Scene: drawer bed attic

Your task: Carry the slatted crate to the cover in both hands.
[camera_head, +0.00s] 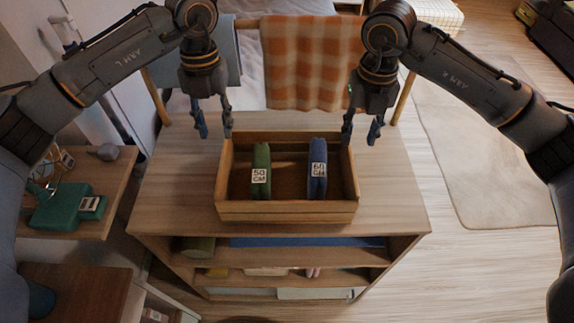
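The slatted crate (287,211) is a wooden open-topped box on top of a low wooden shelf unit. A green item (261,160) labelled 50 CM and a blue item (317,160) labelled 60 CM stand inside it. My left gripper (214,126) is open near the crate's back left corner. My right gripper (361,132) is open near its back right corner. Both are empty; I cannot tell whether any fingertip touches the crate. An orange checked cloth (311,60) hangs on a wooden rack behind; I cannot tell whether this is the cover.
The shelf unit's top (395,190) is clear around the crate. A small wooden side surface (112,185) at the left holds a teal box (62,208). A pale bed shows behind the rack. Open floor with a beige rug (480,150) lies at the right.

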